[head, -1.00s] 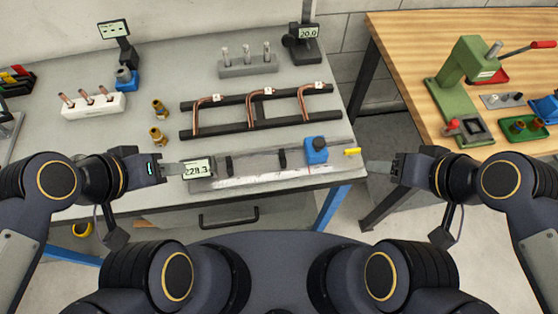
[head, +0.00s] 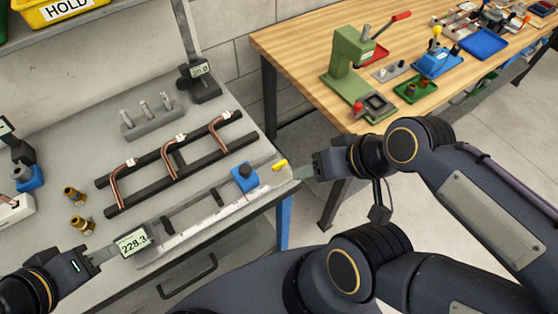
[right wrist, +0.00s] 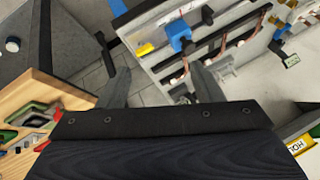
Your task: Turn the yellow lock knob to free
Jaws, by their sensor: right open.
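The yellow lock knob (head: 280,165) sticks out at the right end of the long grey measuring fixture (head: 205,222). It also shows in the right wrist view (right wrist: 145,49), beyond my fingers. A blue block (head: 244,177) with a dark knob sits on the fixture, left of the yellow knob. My right gripper (head: 303,173) is just right of the yellow knob, apart from it. In the right wrist view its two fingers are spread and empty (right wrist: 160,76). My left gripper (head: 102,254) is at the fixture's left end, close to the display (head: 133,241) reading 228.3; its finger gap is unclear.
Bent copper tubes (head: 173,160) lie across a black rack behind the fixture. A grey block with several pins (head: 150,122) and two brass fittings (head: 80,223) stand on the grey table. A wooden bench (head: 300,60) with a green press (head: 348,70) is at the right, across a floor gap.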

